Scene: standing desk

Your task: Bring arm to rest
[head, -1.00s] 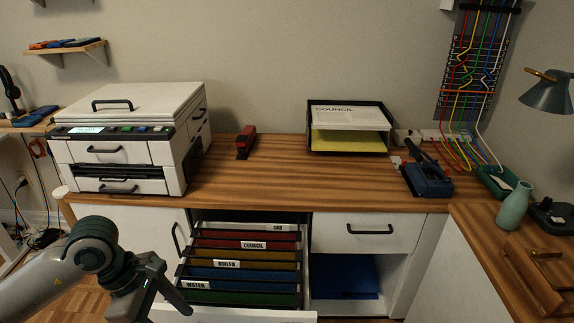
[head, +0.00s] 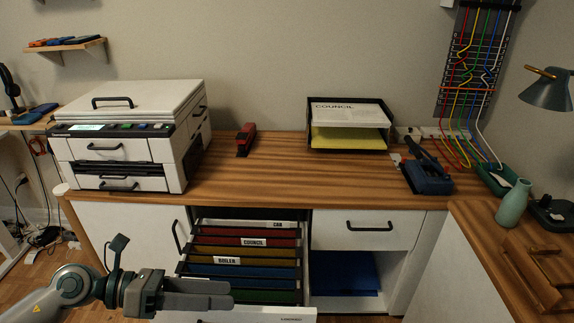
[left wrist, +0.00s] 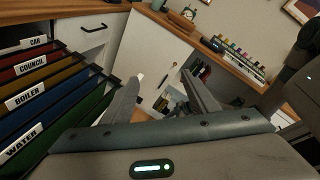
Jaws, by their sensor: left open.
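My left gripper (head: 205,293) is at the lower left of the head view, in front of the open file drawer, with its fingers pointing right. In the left wrist view its two fingers (left wrist: 160,95) are apart with nothing between them. The open drawer holds several coloured hanging files; the red one (head: 275,243) is labelled COUNCIL. The drawer's files also show at the left of the left wrist view, with a green file (left wrist: 82,118) nearest the gripper. In the head view the fingers cover part of the front files. My right gripper is not in view.
The wooden desk top (head: 260,180) carries a white printer (head: 130,130), a red stapler (head: 246,139), a black paper tray (head: 348,150) and a blue hole punch (head: 428,178). The open drawer's front edge (head: 290,315) sticks out below the desk. A closed drawer (head: 365,230) is to its right.

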